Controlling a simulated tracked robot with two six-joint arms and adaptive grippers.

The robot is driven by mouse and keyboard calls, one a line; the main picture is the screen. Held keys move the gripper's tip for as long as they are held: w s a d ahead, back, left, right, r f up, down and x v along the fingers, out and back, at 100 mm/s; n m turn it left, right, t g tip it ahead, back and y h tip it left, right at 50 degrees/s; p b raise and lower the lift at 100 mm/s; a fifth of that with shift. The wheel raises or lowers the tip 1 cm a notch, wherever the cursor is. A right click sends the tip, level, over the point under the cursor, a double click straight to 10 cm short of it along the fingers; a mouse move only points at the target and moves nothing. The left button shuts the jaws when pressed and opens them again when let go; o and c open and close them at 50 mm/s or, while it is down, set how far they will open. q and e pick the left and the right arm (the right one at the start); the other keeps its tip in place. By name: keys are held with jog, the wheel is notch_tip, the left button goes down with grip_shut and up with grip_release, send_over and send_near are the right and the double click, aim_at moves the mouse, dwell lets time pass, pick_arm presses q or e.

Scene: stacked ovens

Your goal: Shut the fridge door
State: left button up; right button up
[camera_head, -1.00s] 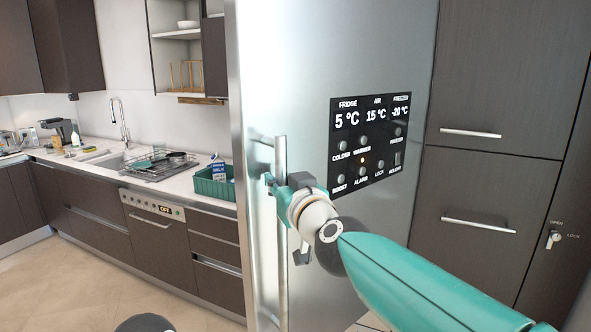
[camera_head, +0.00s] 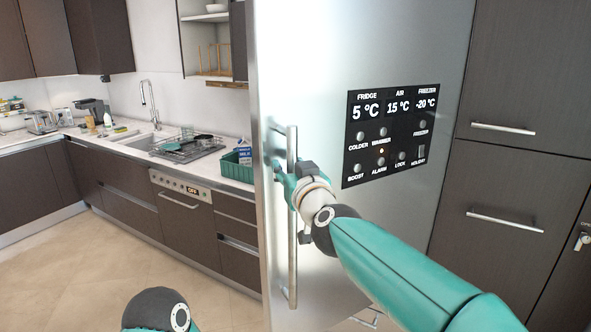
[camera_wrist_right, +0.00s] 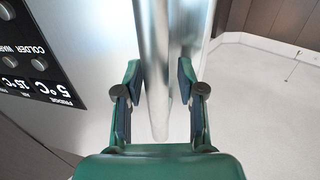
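The fridge door (camera_head: 310,60) is a tall brushed-steel panel with a black display. It stands out in front of the counter front, seemingly ajar; its hinge side is hard to make out. Its vertical bar handle (camera_head: 292,225) runs near the left edge. My right gripper (camera_head: 285,188) is at the handle's middle height. In the right wrist view the handle (camera_wrist_right: 152,60) passes between the two spread fingers of the right gripper (camera_wrist_right: 160,85), with a gap at the right finger. Contact on the left finger is unclear. My left gripper is out of view; only part of that arm shows.
Dark tall cabinets (camera_head: 510,190) with bar handles stand to the right of the door. A counter (camera_head: 225,172) with a sink, dish rack (camera_head: 188,148) and green basket (camera_head: 236,170) runs on the left. The tiled floor (camera_head: 95,270) at lower left is clear.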

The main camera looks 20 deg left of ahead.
dwell(0.3)
jog(key=shift+s, duration=0.1)
jog(key=v, duration=1.2)
jog(key=shift+f, duration=0.1)
